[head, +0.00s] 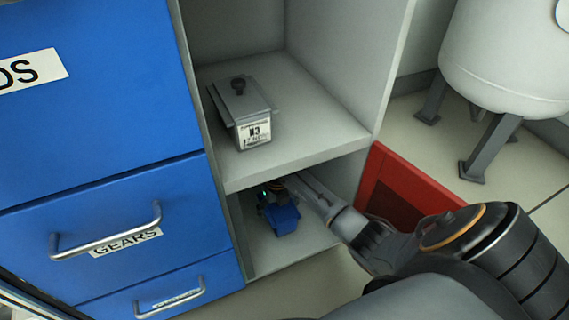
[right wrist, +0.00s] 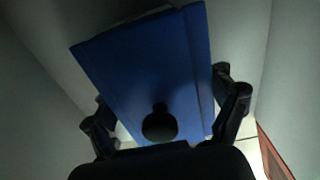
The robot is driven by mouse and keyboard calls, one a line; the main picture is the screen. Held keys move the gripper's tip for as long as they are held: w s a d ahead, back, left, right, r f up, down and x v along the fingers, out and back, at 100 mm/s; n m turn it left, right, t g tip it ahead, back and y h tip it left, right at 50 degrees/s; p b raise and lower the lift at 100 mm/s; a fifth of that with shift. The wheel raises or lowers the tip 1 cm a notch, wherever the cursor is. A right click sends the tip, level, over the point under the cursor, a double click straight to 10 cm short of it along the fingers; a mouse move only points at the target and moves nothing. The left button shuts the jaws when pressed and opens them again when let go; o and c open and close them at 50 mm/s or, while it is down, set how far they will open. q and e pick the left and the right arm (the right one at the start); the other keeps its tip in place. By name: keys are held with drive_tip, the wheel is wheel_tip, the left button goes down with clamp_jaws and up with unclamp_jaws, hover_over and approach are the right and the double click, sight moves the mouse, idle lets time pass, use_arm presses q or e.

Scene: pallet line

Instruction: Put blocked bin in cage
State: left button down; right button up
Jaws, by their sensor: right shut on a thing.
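A blue bin (head: 282,220) is in the lower shelf compartment, small and partly hidden by my arm in the head view. In the right wrist view the blue bin (right wrist: 145,75) fills the middle, with a dark round knob towards the camera. My right gripper (right wrist: 168,108) has a finger on each side of it and is shut on it. In the head view my right arm reaches into the compartment from the right. A red-framed box with a dark panel (head: 405,192), possibly the cage, is at the right of the shelf. My left gripper is not in view.
A grey bin (head: 243,105) labelled M3, with a dark knob, stands on the shelf board (head: 300,150) above my right gripper. Blue drawers (head: 100,190) stand at the left. A white tank (head: 505,55) on grey legs is at the upper right, with bare floor around it.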

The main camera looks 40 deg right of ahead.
drive_tip(key=shift+r, duration=0.1)
drive_tip(key=shift+f, duration=0.2)
drive_tip(key=o, duration=1.6)
drive_tip(key=shift+r, duration=0.1)
